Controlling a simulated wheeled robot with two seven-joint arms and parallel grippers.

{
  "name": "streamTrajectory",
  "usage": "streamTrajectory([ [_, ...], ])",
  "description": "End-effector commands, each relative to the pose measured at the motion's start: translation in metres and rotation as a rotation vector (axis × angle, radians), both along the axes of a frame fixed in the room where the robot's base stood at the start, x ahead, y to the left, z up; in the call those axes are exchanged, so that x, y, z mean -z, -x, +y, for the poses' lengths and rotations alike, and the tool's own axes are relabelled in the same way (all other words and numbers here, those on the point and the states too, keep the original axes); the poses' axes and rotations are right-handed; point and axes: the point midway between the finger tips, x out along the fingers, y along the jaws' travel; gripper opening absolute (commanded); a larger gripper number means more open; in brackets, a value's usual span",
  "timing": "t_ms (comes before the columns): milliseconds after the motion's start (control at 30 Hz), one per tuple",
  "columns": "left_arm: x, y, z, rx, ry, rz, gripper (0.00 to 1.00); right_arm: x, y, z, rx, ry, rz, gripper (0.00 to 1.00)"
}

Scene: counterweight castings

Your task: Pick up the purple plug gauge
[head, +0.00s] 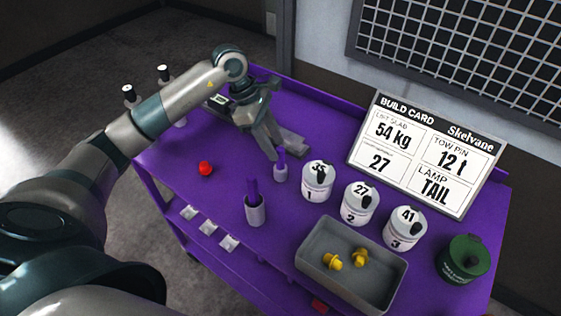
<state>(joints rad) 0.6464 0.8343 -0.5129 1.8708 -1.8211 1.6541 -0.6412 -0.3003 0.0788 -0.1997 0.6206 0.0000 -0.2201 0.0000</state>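A purple-handled piece with a small grey lower part (281,170) stands upright near the middle of the purple bench. It looks like the plug gauge. My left gripper (276,152) points down, with its fingertips right beside the purple top. I cannot tell whether they touch it or how far apart they are. My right gripper is not in view.
White numbered canisters (317,182), a grey tray (345,279) with yellow parts (332,261), and a green canister (463,260) stand to the right. A build card (428,155) stands behind. A red knob (205,168) is at left on the purple bench (180,152).

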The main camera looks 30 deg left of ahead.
Motion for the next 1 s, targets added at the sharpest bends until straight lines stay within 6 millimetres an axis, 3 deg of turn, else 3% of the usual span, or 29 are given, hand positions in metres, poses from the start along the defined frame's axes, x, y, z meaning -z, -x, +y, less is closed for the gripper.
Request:
streamTrajectory([
  [433,0.034,-0.002,-0.017,0.000,0.003,0.004,0.40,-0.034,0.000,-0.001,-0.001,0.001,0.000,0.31],
  [600,0.046,-0.003,-0.020,0.001,0.001,0.002,0.40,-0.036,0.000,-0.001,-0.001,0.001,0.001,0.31],
  [1000,0.046,-0.003,-0.020,0.000,0.000,0.000,0.40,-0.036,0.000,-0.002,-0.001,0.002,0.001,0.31],
])
